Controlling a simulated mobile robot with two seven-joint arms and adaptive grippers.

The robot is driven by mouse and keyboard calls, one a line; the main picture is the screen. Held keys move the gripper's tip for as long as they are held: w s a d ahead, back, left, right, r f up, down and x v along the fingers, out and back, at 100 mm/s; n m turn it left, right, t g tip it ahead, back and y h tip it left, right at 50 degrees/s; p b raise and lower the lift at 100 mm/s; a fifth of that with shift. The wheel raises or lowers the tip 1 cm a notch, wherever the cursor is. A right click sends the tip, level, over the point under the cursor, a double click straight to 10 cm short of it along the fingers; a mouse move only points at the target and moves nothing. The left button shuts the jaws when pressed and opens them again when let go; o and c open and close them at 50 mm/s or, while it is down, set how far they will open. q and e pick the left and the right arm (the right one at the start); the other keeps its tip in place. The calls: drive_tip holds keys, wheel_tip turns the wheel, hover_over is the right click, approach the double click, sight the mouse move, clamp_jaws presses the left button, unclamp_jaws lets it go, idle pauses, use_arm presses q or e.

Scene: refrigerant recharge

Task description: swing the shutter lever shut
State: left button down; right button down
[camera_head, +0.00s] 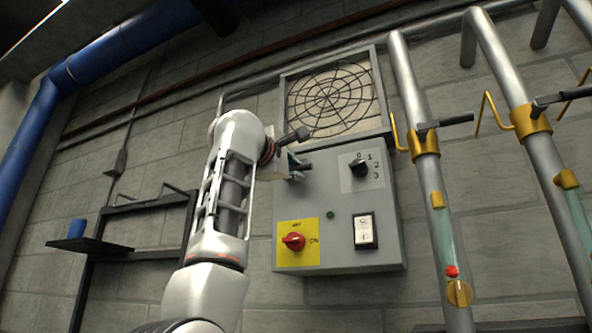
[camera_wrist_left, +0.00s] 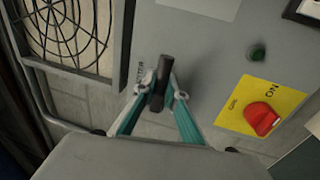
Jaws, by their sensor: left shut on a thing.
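The shutter lever is a short dark bar at the upper left of the grey control box (camera_head: 335,210), just below the fan grille. In the left wrist view the lever (camera_wrist_left: 163,75) stands between the two teal-sided fingers of my left gripper (camera_wrist_left: 168,100), which are closed on it. In the head view my left gripper (camera_head: 293,165) is at the box's left edge, with the dark lever end (camera_head: 305,165) showing to its right. The lever's base is partly hidden by the fingers. My right gripper is not in view.
The box also carries a black rotary knob (camera_head: 359,168), a red knob on a yellow plate (camera_head: 293,241), a green button (camera_head: 330,214) and a white switch (camera_head: 365,231). The round fan grille (camera_head: 332,98) is above. Pipes with black-handled valves (camera_head: 445,124) stand at the right.

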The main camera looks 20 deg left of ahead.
use_arm(q)
drive_tip(key=shift+r, duration=0.1)
idle(0.3)
drive_tip(key=c, duration=2)
unclamp_jaws()
drive_tip(key=shift+a, duration=0.1)
drive_tip(key=shift+c, duration=0.2)
drive_tip(key=s+f, duration=0.1)
drive_tip(key=s, duration=0.6)
drive_tip(key=shift+s+f, duration=0.25)
drive_tip(key=shift+f, duration=0.05)
drive_tip(key=shift+a, duration=0.1)
